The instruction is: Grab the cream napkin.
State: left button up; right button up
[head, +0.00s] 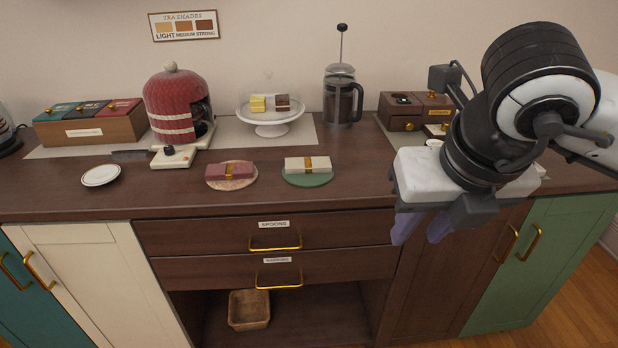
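The cream napkin (296,164) is folded flat with a gold band around its middle. It lies on a round green plate (306,180) on the wooden counter, right of centre. My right gripper (419,238) has purple fingers pointing down, with a gap between them. It is open with nothing seen in it, in front of the counter's edge, to the right of and apart from the napkin. My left gripper is not in view.
A dark red napkin (222,171) lies on a pinkish plate left of the green one. A French press (339,100), a white cake stand (270,117) and a red cozy (172,103) stand behind. Labelled drawers (325,232) are shut below. The counter's front strip is clear.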

aim_at(314, 164)
jog(key=u, duration=0.75)
jog(key=i, duration=1)
jog(key=z, duration=0.65)
